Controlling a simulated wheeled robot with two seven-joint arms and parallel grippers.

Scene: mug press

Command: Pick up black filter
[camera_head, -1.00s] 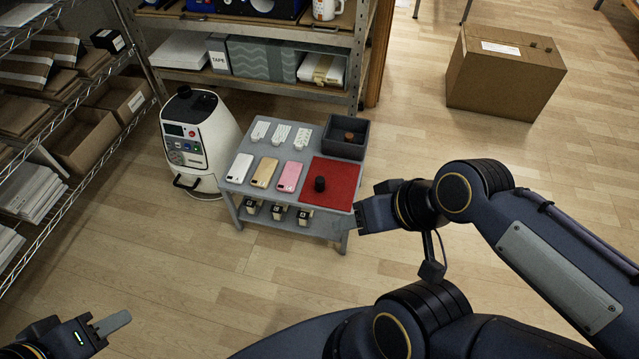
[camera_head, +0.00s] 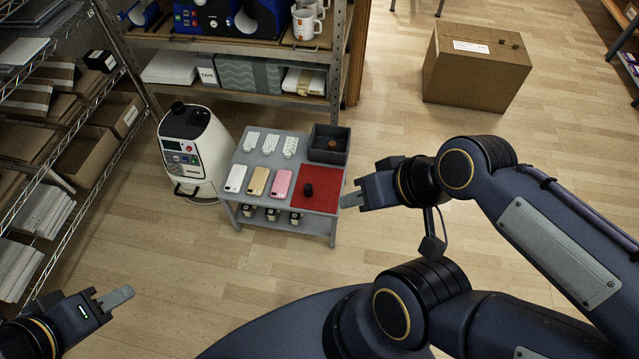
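My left gripper (camera_head: 120,296) is at the lower left, far from the table and seemingly empty. Its opening is also unclear.
Three phones, a pink one (camera_head: 280,184) among them, and white packs lie left of the mat. A dark grey bin (camera_head: 328,146) sits behind it. A white machine (camera_head: 193,150) stands left of the table; a shelf (camera_head: 240,90) stands behind. A carton (camera_head: 478,68) is at the right back.

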